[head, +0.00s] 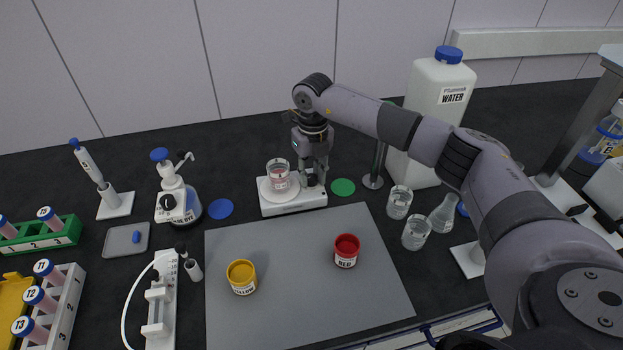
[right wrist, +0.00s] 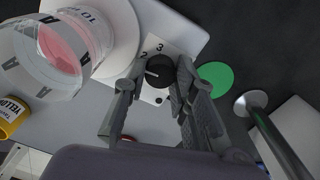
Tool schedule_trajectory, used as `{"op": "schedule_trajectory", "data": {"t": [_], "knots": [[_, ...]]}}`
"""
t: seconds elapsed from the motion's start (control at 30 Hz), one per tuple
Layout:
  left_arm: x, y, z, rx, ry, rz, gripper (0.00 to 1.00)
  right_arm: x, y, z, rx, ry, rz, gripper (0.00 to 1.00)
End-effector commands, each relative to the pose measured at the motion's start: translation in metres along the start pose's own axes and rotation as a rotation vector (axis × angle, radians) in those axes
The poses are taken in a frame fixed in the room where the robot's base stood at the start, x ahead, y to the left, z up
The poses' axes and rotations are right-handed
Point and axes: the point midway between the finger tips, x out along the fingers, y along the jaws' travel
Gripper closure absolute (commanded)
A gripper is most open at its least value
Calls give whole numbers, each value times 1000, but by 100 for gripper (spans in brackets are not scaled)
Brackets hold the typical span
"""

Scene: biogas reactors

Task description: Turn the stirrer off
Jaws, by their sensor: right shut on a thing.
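The stirrer (head: 292,204) is a white plate unit on the dark bench, with a round white top. A glass beaker (head: 278,174) with pink liquid stands on it; the beaker also shows large in the right wrist view (right wrist: 66,48). The stirrer's black knob (right wrist: 160,72) sits on its right side, with the numbers 2 and 3 printed beside it. My right gripper (head: 312,180) points down over that side. In the right wrist view, its fingers (right wrist: 158,85) are shut around the knob. My left gripper is not in view.
A green disc (head: 342,187) lies right of the stirrer, near a metal post (head: 374,175). Glassware (head: 399,202) and a white water container (head: 436,110) stand further right. Yellow (head: 241,277) and red (head: 346,250) pots stand on the grey mat (head: 300,300) in front.

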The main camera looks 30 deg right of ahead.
Motion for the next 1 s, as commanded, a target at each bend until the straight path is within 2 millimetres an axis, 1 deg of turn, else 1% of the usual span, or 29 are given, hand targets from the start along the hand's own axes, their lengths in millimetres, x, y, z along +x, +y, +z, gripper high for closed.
{"op": "schedule_trajectory", "data": {"t": [0.03,0.3,1.0], "knots": [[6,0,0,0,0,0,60,1,-1,1,-43,-3,-1,100],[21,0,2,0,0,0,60,1,-1,1,-298,1,-1,100],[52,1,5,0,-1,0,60,0,-2,2,-961,14,-3,100]]}}
